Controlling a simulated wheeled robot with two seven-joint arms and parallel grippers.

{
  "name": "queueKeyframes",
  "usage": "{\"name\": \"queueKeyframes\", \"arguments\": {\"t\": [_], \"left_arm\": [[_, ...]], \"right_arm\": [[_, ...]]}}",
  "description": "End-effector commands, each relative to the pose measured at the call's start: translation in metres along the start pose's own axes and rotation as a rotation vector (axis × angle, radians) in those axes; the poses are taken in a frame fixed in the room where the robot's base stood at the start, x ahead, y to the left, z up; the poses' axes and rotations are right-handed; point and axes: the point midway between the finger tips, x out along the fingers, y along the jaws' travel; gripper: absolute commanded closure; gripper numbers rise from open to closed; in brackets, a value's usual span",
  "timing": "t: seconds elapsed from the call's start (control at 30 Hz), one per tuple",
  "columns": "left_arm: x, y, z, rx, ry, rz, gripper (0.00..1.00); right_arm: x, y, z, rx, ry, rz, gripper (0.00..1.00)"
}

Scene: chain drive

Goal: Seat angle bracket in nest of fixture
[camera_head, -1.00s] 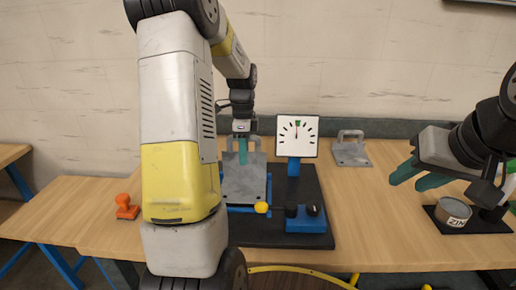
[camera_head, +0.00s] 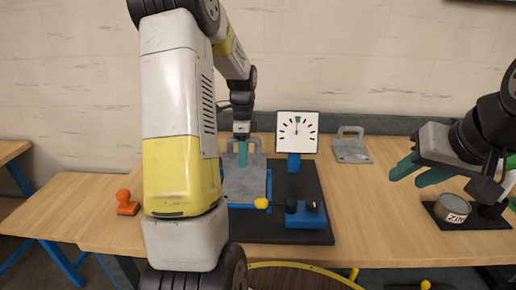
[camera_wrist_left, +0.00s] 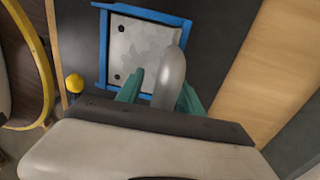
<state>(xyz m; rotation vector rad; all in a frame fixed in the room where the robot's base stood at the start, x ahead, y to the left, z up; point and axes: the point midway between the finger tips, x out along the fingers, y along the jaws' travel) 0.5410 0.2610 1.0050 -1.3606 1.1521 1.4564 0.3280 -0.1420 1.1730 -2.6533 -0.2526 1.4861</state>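The grey angle bracket (camera_head: 244,185) is at the fixture, its plate lying inside the blue nest frame (camera_head: 269,190). In the left wrist view, the plate (camera_wrist_left: 140,45) shows two dark holes and lies flat within the blue frame (camera_wrist_left: 103,50), roughly square to it. Whether it is fully down cannot be told. My left gripper (camera_head: 243,155) is at the bracket's upright handle. Its teal fingers (camera_wrist_left: 160,92) stand either side of the handle (camera_wrist_left: 172,75) and look closed on it. My right gripper (camera_head: 408,176) is open and empty, above the table's right side.
The fixture's black base (camera_head: 318,205) carries a dial gauge (camera_head: 297,132) and a yellow-knobbed lever (camera_head: 262,203) beside a blue block. Another grey bracket (camera_head: 351,148) stands behind right. A tin (camera_head: 452,208) is at the right, an orange stamp (camera_head: 127,205) at the left.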

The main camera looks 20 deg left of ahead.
Motion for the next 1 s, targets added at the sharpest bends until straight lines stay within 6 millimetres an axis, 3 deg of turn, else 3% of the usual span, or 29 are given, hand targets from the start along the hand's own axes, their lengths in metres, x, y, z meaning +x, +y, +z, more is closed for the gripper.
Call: {"name": "queueKeyframes", "arguments": {"t": [0.33,0.73,1.0], "left_arm": [[-0.002,0.000,0.000,0.000,0.000,0.003,0.55],[-0.063,-0.001,0.000,0.000,0.000,-0.001,0.55],[-0.078,0.000,0.000,0.001,0.000,0.002,0.55]], "right_arm": [[0.000,0.000,0.000,0.000,0.000,0.000,0.64],[0.000,0.000,0.000,0.000,0.000,0.000,0.64],[0.000,0.000,0.000,0.000,0.000,0.000,0.64]]}}
